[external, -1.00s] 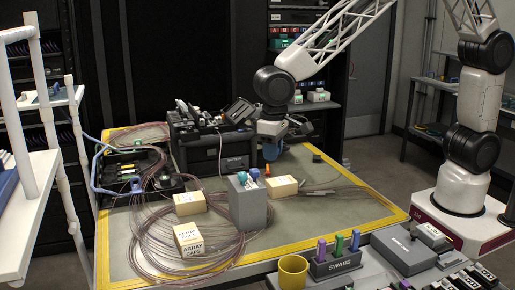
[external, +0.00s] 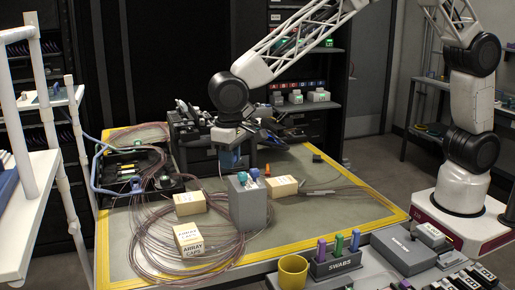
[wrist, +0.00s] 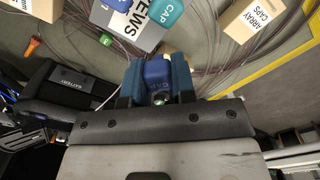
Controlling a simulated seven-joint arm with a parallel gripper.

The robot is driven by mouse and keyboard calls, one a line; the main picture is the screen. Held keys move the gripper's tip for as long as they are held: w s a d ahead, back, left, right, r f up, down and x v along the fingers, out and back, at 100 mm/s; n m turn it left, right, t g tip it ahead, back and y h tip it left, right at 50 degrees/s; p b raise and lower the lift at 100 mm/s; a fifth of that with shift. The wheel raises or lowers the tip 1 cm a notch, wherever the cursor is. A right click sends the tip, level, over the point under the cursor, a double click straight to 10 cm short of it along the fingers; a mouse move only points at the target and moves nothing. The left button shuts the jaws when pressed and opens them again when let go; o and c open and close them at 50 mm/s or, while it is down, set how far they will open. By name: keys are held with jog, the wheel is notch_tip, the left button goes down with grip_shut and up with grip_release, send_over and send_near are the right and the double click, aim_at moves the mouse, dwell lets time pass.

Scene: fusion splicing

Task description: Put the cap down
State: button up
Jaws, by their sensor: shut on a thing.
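My gripper (external: 231,160) hangs over the work mat, in front of the black splicer and behind the grey block, in the external view. In the wrist view its blue fingers (wrist: 156,82) are shut on a blue cap (wrist: 158,69) marked with lettering. The cap is hidden or too small to make out between the fingers in the external view. The grey block (external: 248,209) carries a teal cap (wrist: 163,14) on its top, beyond the fingertips in the wrist view. The held cap is apart from the block as far as I can see.
An array caps box (external: 188,240) and other cardboard boxes (external: 190,204) stand on the mat among loops of fibre. The black splicer (external: 193,140) stands close to my gripper. A small orange item (wrist: 32,47) shows in the wrist view. The mat's right side is mostly clear.

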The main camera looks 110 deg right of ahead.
aim_at(230, 180)
dwell(0.3)
jog(key=shift+f, duration=1.75)
jog(key=shift+f, duration=0.2)
jog(key=o, duration=0.9)
jog(key=shift+r, duration=0.2)
notch_tip(230, 180, up, 12)
